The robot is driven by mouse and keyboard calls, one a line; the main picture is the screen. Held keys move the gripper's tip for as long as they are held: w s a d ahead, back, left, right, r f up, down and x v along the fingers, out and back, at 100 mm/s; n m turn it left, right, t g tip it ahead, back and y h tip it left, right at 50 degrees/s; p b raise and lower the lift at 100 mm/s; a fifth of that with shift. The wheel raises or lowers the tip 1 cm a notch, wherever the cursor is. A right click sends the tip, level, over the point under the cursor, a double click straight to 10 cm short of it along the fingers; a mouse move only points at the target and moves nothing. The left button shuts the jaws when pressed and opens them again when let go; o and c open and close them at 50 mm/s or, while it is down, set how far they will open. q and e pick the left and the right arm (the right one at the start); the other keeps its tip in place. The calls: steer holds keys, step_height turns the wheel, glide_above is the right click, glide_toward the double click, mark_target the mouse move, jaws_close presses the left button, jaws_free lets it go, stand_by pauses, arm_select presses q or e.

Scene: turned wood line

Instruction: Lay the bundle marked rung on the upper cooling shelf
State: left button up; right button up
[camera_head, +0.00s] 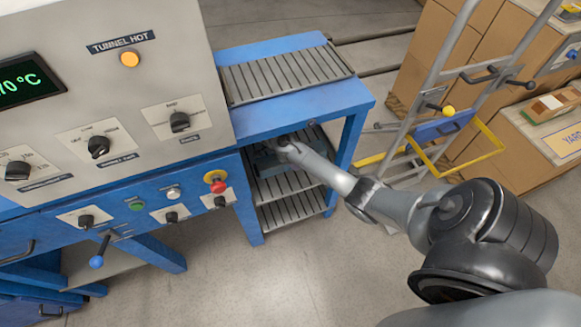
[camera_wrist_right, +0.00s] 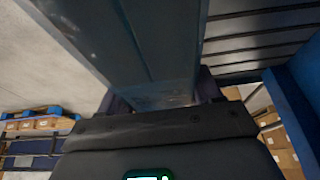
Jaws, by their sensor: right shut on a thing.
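My right arm enters the head view from the right, and its gripper (camera_head: 268,156) is inside the blue rack, under its top. The right wrist view shows this gripper (camera_wrist_right: 162,100) shut on a long, flat blue-grey thing (camera_wrist_right: 140,45), seemingly a wrapped bundle. No mark can be read on it. In the head view the held thing is mostly hidden by the gripper and the rack top. Slatted shelves (camera_head: 288,185) lie below the rack top. I cannot tell whether the held thing touches a shelf. My left gripper is out of view.
The blue rack top (camera_head: 300,112) overhangs my right gripper, with a slatted bed (camera_head: 285,74) on it. A blue leg (camera_head: 350,138) stands near my arm. The control cabinet (camera_head: 110,70) is at left. A trolley (camera_head: 445,110) and cartons (camera_head: 500,60) stand at right. Open floor (camera_head: 310,275) lies in front.

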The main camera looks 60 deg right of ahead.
mark_target(292, 173)
steer(key=f, duration=0.2)
steer(key=f+b, duration=0.1)
steer(key=shift+s+a, duration=0.2)
steer(key=shift+a, duration=0.05)
step_height(292, 173, down, 3)
steer(key=shift+w+d+f+b, duration=0.15)
steer(key=shift+b, duration=0.9)
steer(key=shift+f, duration=0.1)
steer(key=o, duration=1.4)
steer(key=shift+f, duration=0.15)
